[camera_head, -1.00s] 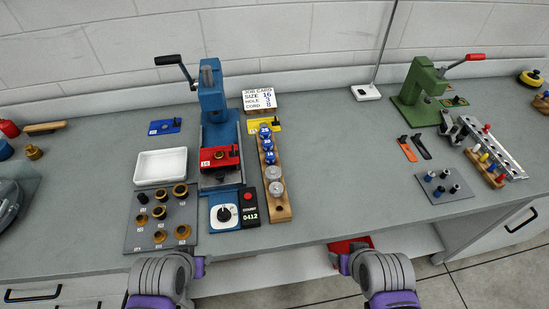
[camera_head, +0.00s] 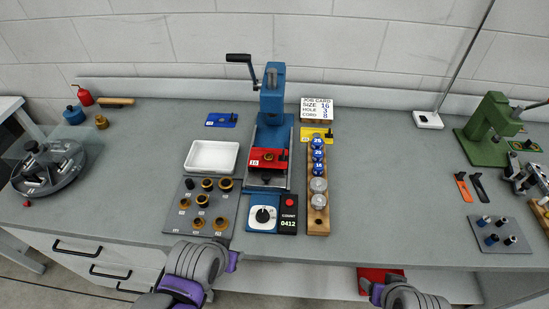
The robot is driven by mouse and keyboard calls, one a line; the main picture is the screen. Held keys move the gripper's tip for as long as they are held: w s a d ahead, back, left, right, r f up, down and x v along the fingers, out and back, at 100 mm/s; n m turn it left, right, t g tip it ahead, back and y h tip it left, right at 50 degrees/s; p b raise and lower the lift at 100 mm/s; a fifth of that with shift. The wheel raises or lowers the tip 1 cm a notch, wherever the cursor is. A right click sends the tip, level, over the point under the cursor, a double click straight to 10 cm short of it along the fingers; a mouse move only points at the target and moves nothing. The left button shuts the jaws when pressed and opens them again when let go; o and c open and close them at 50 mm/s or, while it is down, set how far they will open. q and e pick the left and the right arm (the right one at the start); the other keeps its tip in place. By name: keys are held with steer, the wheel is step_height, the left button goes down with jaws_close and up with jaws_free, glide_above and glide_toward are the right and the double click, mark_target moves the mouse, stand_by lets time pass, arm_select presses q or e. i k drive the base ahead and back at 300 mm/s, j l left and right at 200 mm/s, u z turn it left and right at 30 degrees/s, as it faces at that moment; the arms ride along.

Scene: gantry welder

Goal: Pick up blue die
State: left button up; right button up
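A flat blue plate (camera_head: 222,120) with a small dark knob and a pale label lies on the bench left of the blue press (camera_head: 271,95). A similar red plate (camera_head: 268,160) sits in the press, and a yellow plate (camera_head: 313,134) lies to its right. Blue-topped round pieces (camera_head: 318,154) stand in a wooden rack right of the press. My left gripper (camera_head: 236,260) is low at the bench's front edge, below the grey plate of brass rings. My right gripper (camera_head: 366,287) is low, further right. Both are far from the blue plate, and their finger gaps are unclear.
A white tray (camera_head: 212,157) and a grey plate with brass rings (camera_head: 201,207) lie in front of the blue plate. A blue dial box (camera_head: 263,213) stands before the press. A round turntable (camera_head: 48,167) is at left, a green press (camera_head: 489,132) at right. Bench between them is partly clear.

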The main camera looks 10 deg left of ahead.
mark_target(317, 170)
steer(key=i+l+z, duration=0.15)
steer(key=z, duration=0.25)
steer(key=i+z, duration=0.35)
steer(key=k+l, duration=0.05)
steer(key=k, duration=0.05)
